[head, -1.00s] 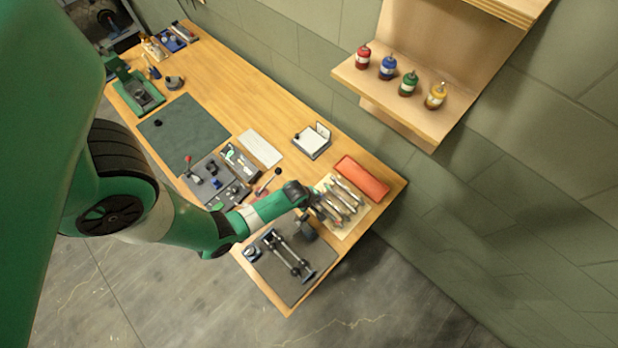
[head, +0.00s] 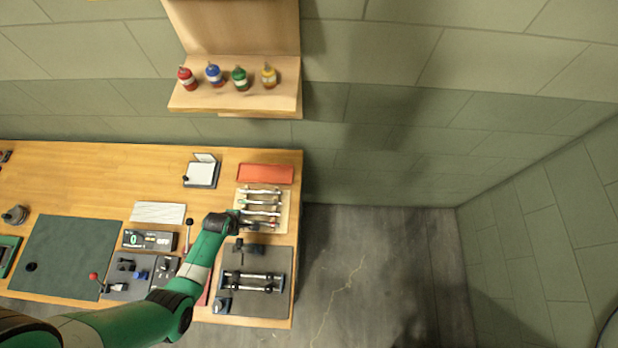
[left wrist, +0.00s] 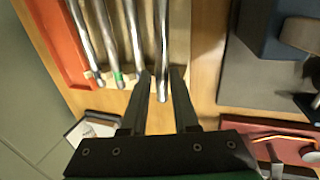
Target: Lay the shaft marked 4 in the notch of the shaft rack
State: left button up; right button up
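Several metal shafts (head: 262,202) lie side by side on a pale wooden board (head: 282,222) at the right end of the bench. No number is readable; one shaft in the left wrist view has a green band (left wrist: 118,76). My left gripper (head: 238,222) is over the board's left edge. In the left wrist view its two fingers (left wrist: 160,72) stand apart, with the end of one shaft (left wrist: 161,40) between them and no clear grip on it. On a grey mat, dark supports carry two bars (head: 252,282); I cannot tell whether this is the shaft rack. My right gripper is out of view.
An orange tray (head: 265,174) lies behind the board. The grey mat (head: 283,255) is in front. Left of my gripper are a display box (head: 150,240), a white pad (head: 158,212) and a green mat (head: 65,255). A shelf with bottles (head: 240,98) hangs above. The bench ends on the right.

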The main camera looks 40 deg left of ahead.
pick_arm(q)
jog(key=r+p, duration=0.4)
jog(key=r, duration=0.1)
jog(key=shift+w+a+r, duration=0.15)
jog(key=shift+a+r, duration=0.05)
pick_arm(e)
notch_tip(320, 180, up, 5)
pick_arm(q)
jog(key=w+d+r+m+t+y+b, duration=0.2)
jog(key=w+d+m+t+y+b, duration=0.2)
jog(key=w+d+m+b, duration=0.55)
jog(key=w+d+r+m+t+h+b, duration=0.2)
jog(key=w+d+r+m+t+b, duration=0.1)
jog(key=d+r+m+t, duration=0.5)
jog(key=w+d+r+m, duration=0.1)
jog(key=d+m, duration=0.2)
jog(key=m, duration=0.1)
jog(key=shift+w+d+r, duration=0.2)
jog(key=shift+d+r, duration=0.05)
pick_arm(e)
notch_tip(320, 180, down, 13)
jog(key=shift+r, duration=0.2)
